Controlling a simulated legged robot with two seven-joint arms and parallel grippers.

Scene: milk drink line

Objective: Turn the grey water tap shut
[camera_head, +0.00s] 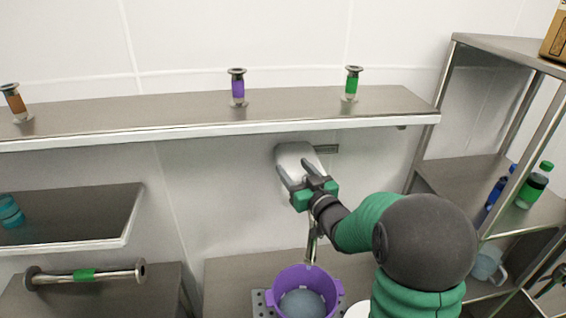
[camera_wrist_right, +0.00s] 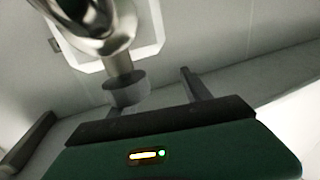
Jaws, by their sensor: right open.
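The grey water tap (camera_head: 296,157) is on the wall below the long shelf, partly hidden by my right gripper (camera_head: 296,172). A spout (camera_head: 312,243) shows below the gripper, over a purple bucket (camera_head: 303,277). In the right wrist view, the shiny metal tap body (camera_wrist_right: 112,42) comes down from a pale wall plate and ends in a grey cylinder. My right gripper (camera_wrist_right: 117,95) is open, with one finger on each side of that cylinder. I cannot tell whether the fingers touch it. My left gripper is not in view.
A long metal shelf (camera_head: 200,110) above holds brown, purple and green-banded metal pieces. A lower shelf (camera_head: 70,218) is at left, above a green-banded pipe (camera_head: 85,275). A rack (camera_head: 455,150) at right holds a green bottle (camera_head: 533,186) and a pale mug (camera_head: 489,263).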

